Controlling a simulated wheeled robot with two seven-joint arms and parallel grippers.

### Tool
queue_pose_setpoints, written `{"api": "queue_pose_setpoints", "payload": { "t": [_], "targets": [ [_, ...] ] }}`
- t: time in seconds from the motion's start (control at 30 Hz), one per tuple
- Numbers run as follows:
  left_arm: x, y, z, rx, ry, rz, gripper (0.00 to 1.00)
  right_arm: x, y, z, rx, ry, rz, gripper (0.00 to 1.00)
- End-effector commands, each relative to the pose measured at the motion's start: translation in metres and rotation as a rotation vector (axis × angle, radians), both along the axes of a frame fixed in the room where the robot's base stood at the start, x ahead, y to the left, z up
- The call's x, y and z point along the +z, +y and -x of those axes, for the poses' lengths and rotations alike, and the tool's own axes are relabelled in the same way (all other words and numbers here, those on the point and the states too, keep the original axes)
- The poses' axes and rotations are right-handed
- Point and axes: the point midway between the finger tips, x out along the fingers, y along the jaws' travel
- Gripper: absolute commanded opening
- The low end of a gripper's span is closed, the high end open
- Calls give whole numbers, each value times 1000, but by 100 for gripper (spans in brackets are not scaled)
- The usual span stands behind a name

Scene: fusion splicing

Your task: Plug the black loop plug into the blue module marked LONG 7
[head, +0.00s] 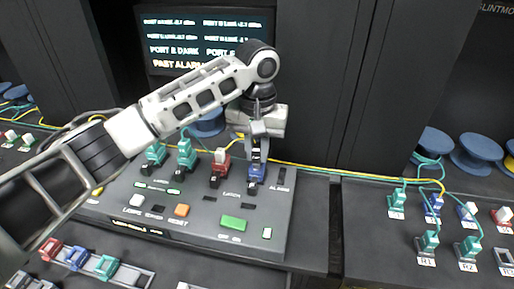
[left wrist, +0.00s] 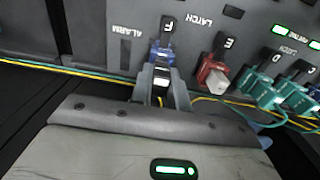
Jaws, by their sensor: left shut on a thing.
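My left gripper (head: 258,138) reaches down over the sloped grey panel, at its right-hand blue module (head: 256,173). In the left wrist view this blue module (left wrist: 163,55) stands at the slot lettered F. The fingers (left wrist: 161,88) are shut on a small dark and white piece (left wrist: 160,84), which looks like the black loop plug. It is in line with the blue module and close against it; I cannot tell whether it is seated. The fingers hide most of it. No LONG 7 marking is readable. My right gripper is not in view.
A red module (head: 220,163) and teal modules (head: 185,153) stand left of the blue one. Yellow and green cables (head: 320,170) run behind the panel. A rail (head: 130,276) with colored modules lies front left. More labelled modules (head: 428,240) stand at right.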

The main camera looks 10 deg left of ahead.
Motion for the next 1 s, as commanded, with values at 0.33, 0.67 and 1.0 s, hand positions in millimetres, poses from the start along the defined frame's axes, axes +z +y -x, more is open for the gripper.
{"api": "queue_pose_setpoints", "payload": {
  "t": [0.33, 0.67, 1.0],
  "targets": [
    [-6, 0, 0, 0, 0, 1, 0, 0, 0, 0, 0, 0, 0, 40],
    [-12, 0, 0, -1, 0, 1, 0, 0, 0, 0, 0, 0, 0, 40],
    [-11, 0, 0, 0, 0, 0, 43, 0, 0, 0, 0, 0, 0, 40]
  ]
}}
